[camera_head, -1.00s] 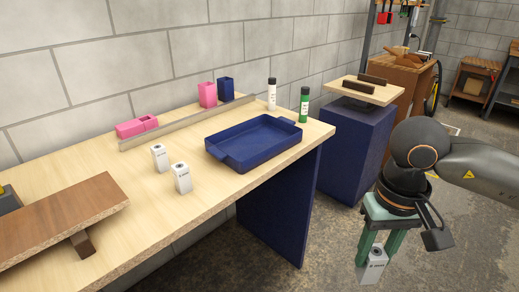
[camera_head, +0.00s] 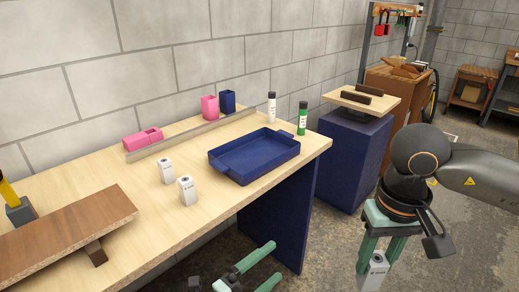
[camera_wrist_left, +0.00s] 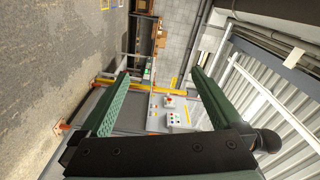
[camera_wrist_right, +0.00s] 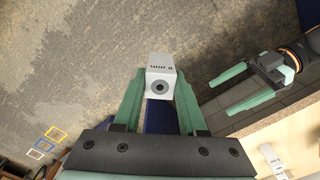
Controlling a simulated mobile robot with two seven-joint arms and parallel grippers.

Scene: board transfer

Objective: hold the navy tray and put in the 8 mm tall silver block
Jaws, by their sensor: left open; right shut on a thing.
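The navy tray (camera_head: 254,171) lies on the wooden table near its right end, empty, with a handle at each end. My right gripper (camera_head: 374,262) is shut on a silver block (camera_head: 373,277), off the table's right side. The block also shows between the fingers in the right wrist view (camera_wrist_right: 160,72), its printed label too small to read surely. Two similar silver blocks, one behind (camera_head: 166,171) and one nearer (camera_head: 187,190), stand left of the tray. My left gripper (camera_head: 256,268) is open and empty, low in front of the table, apart from the tray.
A pink box (camera_head: 209,107), a navy box (camera_head: 228,101) and a lying pink piece (camera_head: 142,139) are by a grey rail (camera_head: 190,134). White (camera_head: 271,106) and green (camera_head: 303,118) bottles stand behind the tray. A brown board (camera_head: 65,235) lies tilted at left.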

